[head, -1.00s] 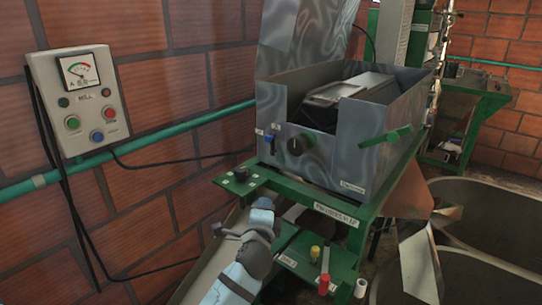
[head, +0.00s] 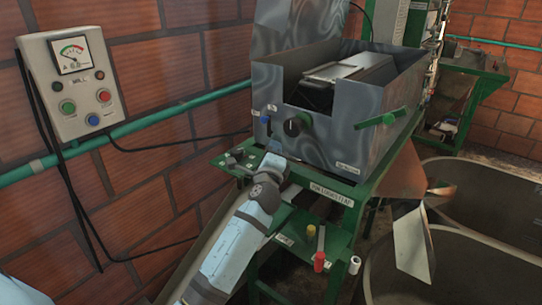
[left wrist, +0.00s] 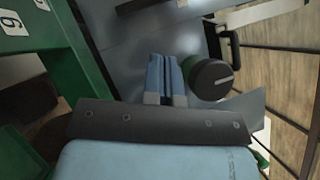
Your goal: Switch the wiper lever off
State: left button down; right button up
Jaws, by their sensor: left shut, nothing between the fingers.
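No readable label tells me which control is the wiper lever. A small blue lever (head: 265,118) stands on the front of the grey metal box (head: 345,140), below two small white tags. A black round knob (head: 293,127) with a green part is just right of it. A green bar handle (head: 382,118) crosses the box's right side. My left gripper (head: 273,147) is shut and empty, just below the blue lever and knob. In the left wrist view its blue fingers (left wrist: 166,62) are together beside a black knob (left wrist: 210,78); contact cannot be told. My right gripper is out of view.
A control panel (head: 75,80) with a gauge and buttons hangs on the brick wall at left. A green ledge (head: 330,189) lies below the box. Red (head: 319,261) and white (head: 354,265) cylinders stand lower. Dark tubs (head: 480,190) are at right.

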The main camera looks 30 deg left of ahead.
aim_at(270, 120)
pick_arm(q)
jog(key=w+a+r+p, duration=0.1)
jog(key=w+a, duration=0.1)
jog(key=w+a+r, duration=0.1)
jog(key=w, duration=0.1)
jog(key=shift+a+r+p, duration=0.15)
jog(key=shift+a+p, duration=0.2)
jog(key=shift+a, duration=0.05)
jog(key=shift+w+a+r, duration=0.1)
jog(key=shift+a+r, duration=0.05)
jog(key=shift+a, duration=0.45)
jog(key=shift+w, duration=0.15)
